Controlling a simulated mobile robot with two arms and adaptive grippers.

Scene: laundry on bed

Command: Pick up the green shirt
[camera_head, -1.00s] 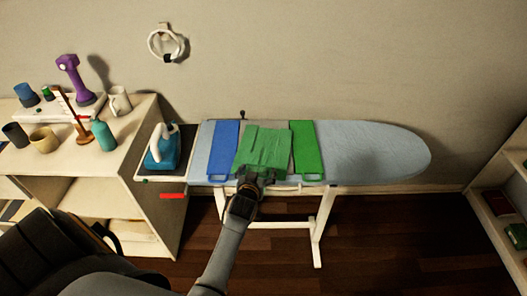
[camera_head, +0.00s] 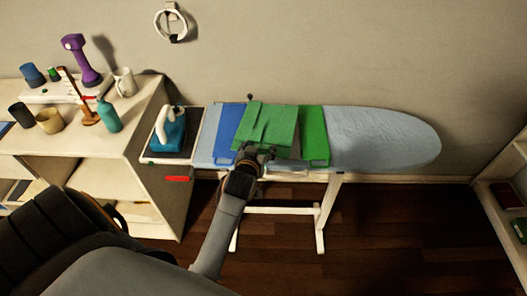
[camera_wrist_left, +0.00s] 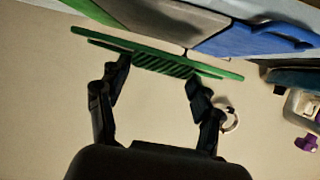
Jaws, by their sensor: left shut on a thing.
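The green shirt (camera_head: 272,124) is a flat, folded cloth over the ironing board in the head view. It sits slightly askew and overlaps parts of the blue folded item and the other green item. My left gripper (camera_head: 258,152) is shut on the shirt's near edge. In the left wrist view, the shirt (camera_wrist_left: 165,66) shows edge-on across the left gripper's fingertips (camera_wrist_left: 157,72), apart from the board and seeming raised off it. My right gripper is not in view.
The blue item (camera_head: 224,135) and the brighter green item (camera_head: 314,136) lie on the ironing board (camera_head: 385,138). An iron (camera_head: 168,132) stands at its left end. A shelf unit (camera_head: 150,120) with bottles and cups is at the left. The board's right half is clear.

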